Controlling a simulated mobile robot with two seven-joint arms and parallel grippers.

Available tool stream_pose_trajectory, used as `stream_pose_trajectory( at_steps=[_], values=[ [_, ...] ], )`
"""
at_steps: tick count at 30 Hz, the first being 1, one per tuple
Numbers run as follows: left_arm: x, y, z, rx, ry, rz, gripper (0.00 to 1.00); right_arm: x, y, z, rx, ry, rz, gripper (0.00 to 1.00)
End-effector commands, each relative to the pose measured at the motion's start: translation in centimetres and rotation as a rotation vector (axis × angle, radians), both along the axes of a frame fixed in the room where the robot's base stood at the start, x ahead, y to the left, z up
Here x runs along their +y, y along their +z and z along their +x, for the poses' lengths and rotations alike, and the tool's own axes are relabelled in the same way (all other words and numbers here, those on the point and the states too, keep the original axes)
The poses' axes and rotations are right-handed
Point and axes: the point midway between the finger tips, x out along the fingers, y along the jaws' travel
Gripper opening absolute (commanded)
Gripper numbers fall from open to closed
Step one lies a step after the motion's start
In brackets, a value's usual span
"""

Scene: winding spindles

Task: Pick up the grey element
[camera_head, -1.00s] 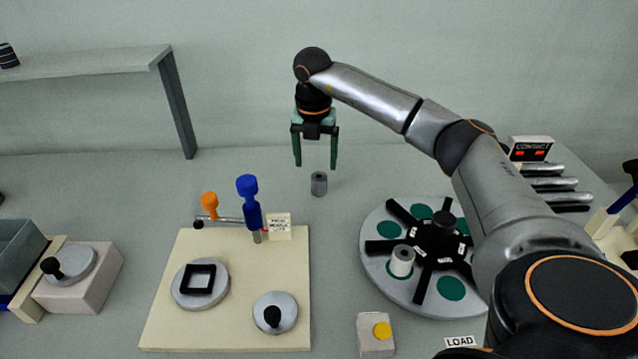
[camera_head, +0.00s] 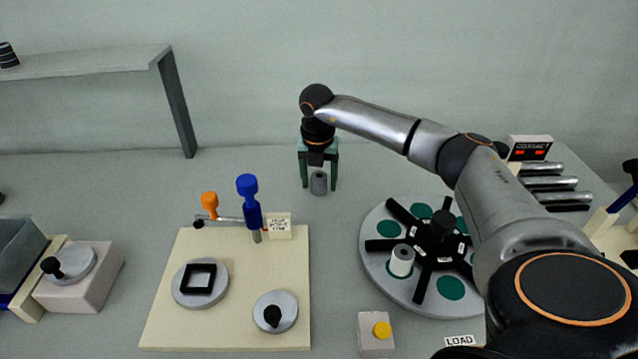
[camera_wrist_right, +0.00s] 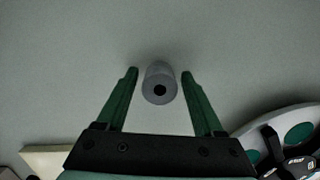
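The grey element (camera_head: 319,183) is a small upright grey cylinder with a dark hole in its top, standing on the table. In the right wrist view the grey element (camera_wrist_right: 160,84) lies between the fingertips, with a gap on each side. My right gripper (camera_head: 319,186) is open and lowered around it, green fingers pointing down. In the right wrist view the right gripper (camera_wrist_right: 160,74) shows both fingers apart and nothing held. My left gripper is not in view.
A cream board (camera_head: 230,330) with a blue-handled and an orange-knobbed lever is in front left. A shelf (camera_head: 90,64) stands at the back left.

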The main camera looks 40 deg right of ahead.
Motion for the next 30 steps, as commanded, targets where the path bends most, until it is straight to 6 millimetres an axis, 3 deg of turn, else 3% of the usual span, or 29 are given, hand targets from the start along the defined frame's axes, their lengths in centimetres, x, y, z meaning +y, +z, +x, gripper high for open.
stream_pose_trajectory(
  at_steps=[2, 18, 30],
  values=[
    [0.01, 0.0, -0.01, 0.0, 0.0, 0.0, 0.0, 0.01, 0.03, 0.01, 0.0, 0.0, 0.0, 0.59],
    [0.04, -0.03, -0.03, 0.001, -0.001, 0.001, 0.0, 0.0, 0.06, 0.01, 0.0, 0.0, 0.0, 0.0],
    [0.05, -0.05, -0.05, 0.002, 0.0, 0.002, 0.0, 0.0, 0.43, 0.05, -0.002, -0.001, 0.001, 0.0]
  ],
)
